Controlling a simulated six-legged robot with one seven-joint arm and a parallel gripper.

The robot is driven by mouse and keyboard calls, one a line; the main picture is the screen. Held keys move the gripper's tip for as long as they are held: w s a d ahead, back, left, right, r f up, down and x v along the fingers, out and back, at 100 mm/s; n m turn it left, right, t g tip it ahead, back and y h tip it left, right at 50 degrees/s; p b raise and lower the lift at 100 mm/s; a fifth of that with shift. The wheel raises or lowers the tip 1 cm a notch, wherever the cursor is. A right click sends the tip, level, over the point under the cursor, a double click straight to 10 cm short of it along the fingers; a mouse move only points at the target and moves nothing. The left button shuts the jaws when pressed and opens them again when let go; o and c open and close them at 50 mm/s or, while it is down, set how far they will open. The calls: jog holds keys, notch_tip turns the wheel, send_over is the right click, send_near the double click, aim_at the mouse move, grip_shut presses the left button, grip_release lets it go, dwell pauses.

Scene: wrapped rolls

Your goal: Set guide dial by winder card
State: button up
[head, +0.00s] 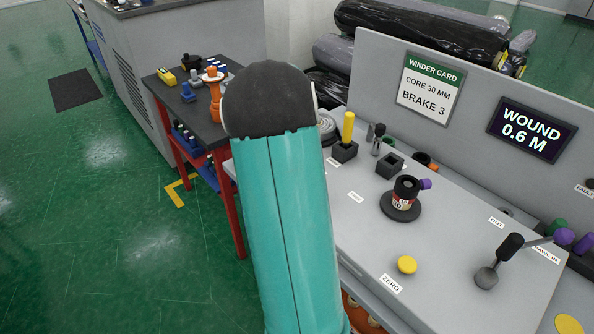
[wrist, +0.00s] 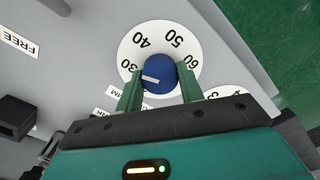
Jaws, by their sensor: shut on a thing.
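In the wrist view a blue guide dial knob (wrist: 162,68) sits on a round white scale (wrist: 150,30) marked 30, 40, 50 and 60. Its white pointer line points left, close to the 30 and slightly on the side away from 40. My gripper (wrist: 160,88) has its green fingers on either side of the knob, shut on it. In the head view the winder card (head: 431,87) on the grey back panel reads CORE 30 MM, BRAKE 3. My teal arm hides the guide dial and the gripper there.
Part of another white scale (wrist: 228,92) shows beside the gripper. On the console are a yellow ZERO button (head: 407,265), a black-knobbed lever (head: 498,260) and a reel on a dark base (head: 402,206). A display (head: 532,131) reads WOUND 0.6 M. A tool table (head: 160,88) stands left.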

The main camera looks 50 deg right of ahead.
jog(key=shift+r+n, duration=0.1)
jog(key=shift+n, duration=1.5)
jog(key=o, duration=1)
notch_tip(320, 180, up, 14)
jog(key=shift+f, duration=0.1)
